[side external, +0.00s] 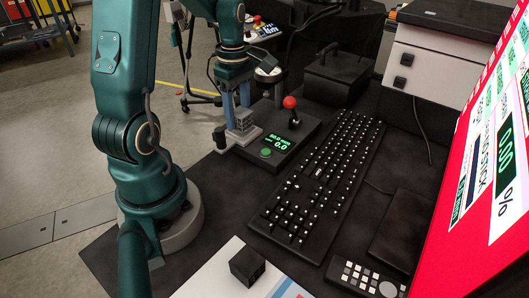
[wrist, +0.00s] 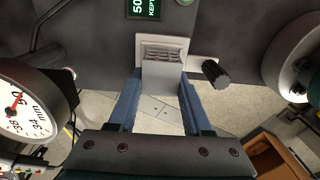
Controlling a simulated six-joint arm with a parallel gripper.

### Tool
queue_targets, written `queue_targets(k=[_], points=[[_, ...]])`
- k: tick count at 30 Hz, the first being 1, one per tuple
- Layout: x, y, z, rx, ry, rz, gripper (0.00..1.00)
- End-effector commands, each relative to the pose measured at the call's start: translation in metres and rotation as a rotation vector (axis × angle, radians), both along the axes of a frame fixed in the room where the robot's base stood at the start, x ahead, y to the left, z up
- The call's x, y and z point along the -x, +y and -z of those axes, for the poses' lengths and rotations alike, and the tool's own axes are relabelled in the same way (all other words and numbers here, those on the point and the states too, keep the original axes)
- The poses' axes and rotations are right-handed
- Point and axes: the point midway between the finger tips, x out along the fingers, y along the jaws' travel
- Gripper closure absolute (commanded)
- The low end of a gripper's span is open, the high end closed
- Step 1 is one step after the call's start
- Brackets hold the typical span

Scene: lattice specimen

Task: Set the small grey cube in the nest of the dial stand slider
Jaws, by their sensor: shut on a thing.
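The small grey cube (side external: 245,118), with a slotted lattice face, is between the fingertips of my gripper (side external: 237,112). In the wrist view the blue fingers of my gripper (wrist: 161,82) press on both sides of the cube (wrist: 162,76). The light grey slider (side external: 243,138) of the dial stand is directly below the cube. In the wrist view the slider's pale frame (wrist: 195,62) shows behind and beside the cube. I cannot tell whether the cube touches the nest floor. The dial gauge (wrist: 24,112) is at the left of the wrist view.
A black control box (side external: 283,140) with a green display, a green button and a red-knobbed joystick (side external: 290,103) stands right of the slider. A black knob (wrist: 216,74) sticks out beside the slider.

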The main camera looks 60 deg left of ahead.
Motion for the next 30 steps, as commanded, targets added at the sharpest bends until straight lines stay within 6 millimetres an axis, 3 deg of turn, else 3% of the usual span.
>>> queue_targets(k=[30], points=[[0.000,0.000,0.011,0.000,0.000,0.000,1.00]])
